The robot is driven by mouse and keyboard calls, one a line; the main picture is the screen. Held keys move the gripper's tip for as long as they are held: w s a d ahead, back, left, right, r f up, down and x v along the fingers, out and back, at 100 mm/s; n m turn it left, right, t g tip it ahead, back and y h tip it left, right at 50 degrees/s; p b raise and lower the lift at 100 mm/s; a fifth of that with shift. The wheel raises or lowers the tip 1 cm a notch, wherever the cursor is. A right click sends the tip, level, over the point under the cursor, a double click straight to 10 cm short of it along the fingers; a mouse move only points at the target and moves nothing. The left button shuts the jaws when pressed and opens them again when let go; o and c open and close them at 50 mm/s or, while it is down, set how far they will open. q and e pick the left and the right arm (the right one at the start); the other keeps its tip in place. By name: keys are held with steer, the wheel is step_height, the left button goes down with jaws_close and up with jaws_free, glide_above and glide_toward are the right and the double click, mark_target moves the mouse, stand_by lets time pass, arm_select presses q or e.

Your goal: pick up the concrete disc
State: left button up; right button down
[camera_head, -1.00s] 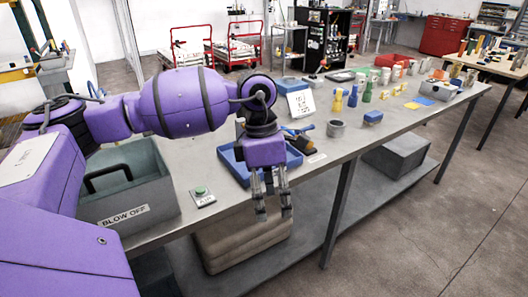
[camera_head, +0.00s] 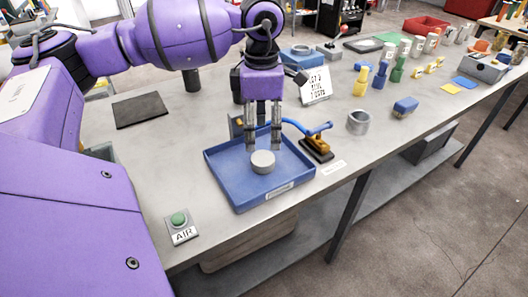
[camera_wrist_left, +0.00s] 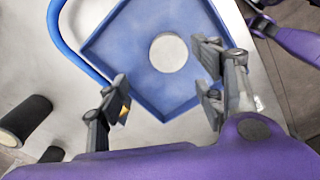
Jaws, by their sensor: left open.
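The concrete disc (camera_head: 263,162) is a light grey, short round piece lying in the blue tray (camera_head: 226,186). In the left wrist view the disc (camera_wrist_left: 168,52) shows as a pale circle on the blue tray floor, ahead of the fingers. My left gripper (camera_head: 263,142) points down above the tray, its fingers spread just behind and above the disc. In the left wrist view the left gripper (camera_wrist_left: 165,102) is open and empty, the disc lying beyond the gap between its fingertips. I cannot tell whether the fingers touch anything.
A grey ring (camera_head: 358,122), a blue block (camera_head: 405,106) and a white sign (camera_head: 316,85) stand farther along the bench. A green AIR button (camera_head: 179,220) sits front left.

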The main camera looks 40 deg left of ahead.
mark_target(262, 157)
arm_select(q)
steer(key=f, duration=0.5)
steer(key=f+p, duration=0.1)
steer(key=f, duration=0.1)
steer(key=shift+s+d+f, duration=0.15)
steer(key=shift+s+d, duration=0.15)
steer(key=shift+s, duration=0.05)
steer(key=c, duration=1.3)
